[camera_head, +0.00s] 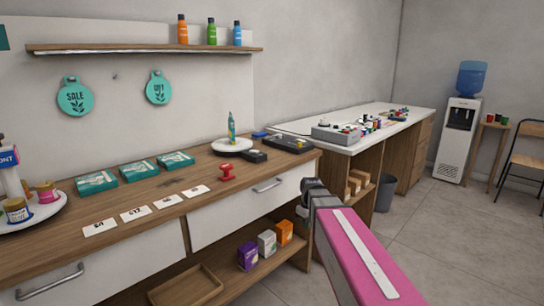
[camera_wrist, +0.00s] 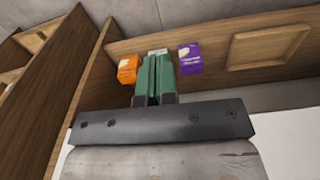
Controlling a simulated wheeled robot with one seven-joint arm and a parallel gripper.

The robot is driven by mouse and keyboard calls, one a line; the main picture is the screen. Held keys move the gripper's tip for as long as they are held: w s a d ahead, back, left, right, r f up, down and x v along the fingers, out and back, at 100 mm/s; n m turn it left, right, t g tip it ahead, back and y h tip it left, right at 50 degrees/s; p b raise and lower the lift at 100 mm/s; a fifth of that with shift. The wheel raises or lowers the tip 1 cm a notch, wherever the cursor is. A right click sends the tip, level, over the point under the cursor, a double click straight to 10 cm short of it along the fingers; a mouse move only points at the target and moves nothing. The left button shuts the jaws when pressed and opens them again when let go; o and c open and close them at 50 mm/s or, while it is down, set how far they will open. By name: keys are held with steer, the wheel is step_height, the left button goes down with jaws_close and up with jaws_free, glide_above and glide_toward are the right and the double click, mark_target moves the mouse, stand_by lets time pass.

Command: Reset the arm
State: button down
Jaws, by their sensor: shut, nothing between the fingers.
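My arm reaches in from the lower right in the head view, as a pink link with a white stripe and a dark end. In the wrist view my gripper (camera_wrist: 154,62) shows as two green fingers pressed together, with nothing between them. Its fingertips overlap the view of the lower shelf, between an orange box (camera_wrist: 127,69) and a purple box (camera_wrist: 190,60). A white box (camera_wrist: 157,52) is partly hidden behind the fingertips. I cannot tell the exact gap to the boxes.
The wooden counter (camera_head: 150,196) holds teal boxes, price cards, a red stamp (camera_head: 227,171) and a round stand. Below are drawers and an open shelf with a wooden tray (camera_head: 186,288). A white-topped counter (camera_head: 355,122) stands behind. Floor (camera_head: 450,215) at right is clear.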

steer(key=s+d+f+m, duration=0.2)
steer(key=s+f+m, duration=0.2)
steer(key=s+f, duration=0.1)
steer(key=s+d+f+m, duration=0.2)
steer(key=s+f+m, duration=0.2)
steer(key=s, duration=0.4)
steer(key=shift+d+f+g, duration=0.3)
steer(key=shift+d+f, duration=0.1)
steer(key=shift+f, duration=0.45)
